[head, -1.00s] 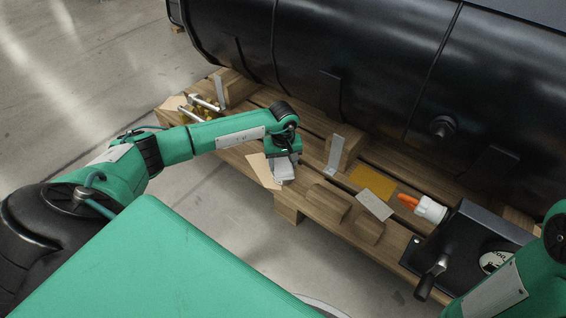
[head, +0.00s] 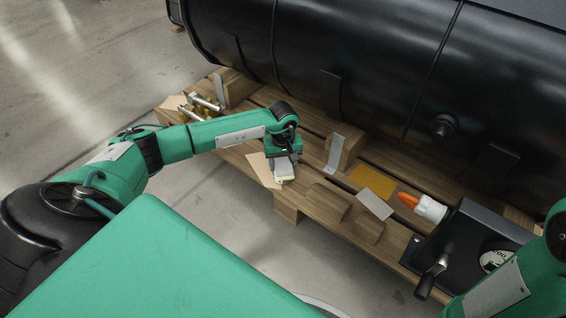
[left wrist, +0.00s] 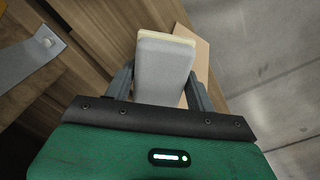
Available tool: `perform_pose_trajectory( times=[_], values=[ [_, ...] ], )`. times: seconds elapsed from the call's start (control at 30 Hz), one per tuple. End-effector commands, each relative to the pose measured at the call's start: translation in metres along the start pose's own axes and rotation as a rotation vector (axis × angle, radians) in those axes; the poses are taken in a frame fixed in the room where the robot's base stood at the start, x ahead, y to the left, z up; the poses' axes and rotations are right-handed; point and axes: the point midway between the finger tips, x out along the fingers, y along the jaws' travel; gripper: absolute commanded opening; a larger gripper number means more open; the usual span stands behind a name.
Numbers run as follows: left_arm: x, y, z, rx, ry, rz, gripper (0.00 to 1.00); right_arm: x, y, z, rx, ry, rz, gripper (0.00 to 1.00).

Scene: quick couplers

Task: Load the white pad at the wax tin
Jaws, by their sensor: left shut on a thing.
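My left gripper (head: 284,160) is shut on a white pad (head: 284,173), a pale grey-white block with a cream layer along its far edge. The pad (left wrist: 163,68) sits between the two fingers in the left wrist view. It is over the pallet's front edge, beside and partly over a tan sheet (head: 262,170); I cannot tell whether they touch. I cannot identify the wax tin for sure. A round white face with dark lettering (head: 494,261) shows at the right, partly behind my right arm. My right gripper is out of view.
On the pallet lie an upright grey metal bracket (head: 336,152), a yellow sheet (head: 373,182), a grey sheet (head: 375,204), a white bottle with orange tip (head: 431,210) and a black box with crank (head: 462,240). Brass couplers (head: 192,113) lie left. A black tank (head: 370,60) blocks the back.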

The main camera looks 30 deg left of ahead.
Motion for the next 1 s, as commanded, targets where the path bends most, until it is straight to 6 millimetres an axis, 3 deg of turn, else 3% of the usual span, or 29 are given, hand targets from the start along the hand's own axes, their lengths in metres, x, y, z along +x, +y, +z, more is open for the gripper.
perform_pose_trajectory(
  times=[0.53, 1.0],
  values=[
    [0.0, -0.001, 0.001, 0.0, -0.002, -0.003, 0.32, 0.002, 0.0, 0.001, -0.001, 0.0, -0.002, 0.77],
    [-0.038, -0.001, 0.0, 0.0, 0.0, -0.002, 0.32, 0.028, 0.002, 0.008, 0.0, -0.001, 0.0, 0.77]
  ],
)
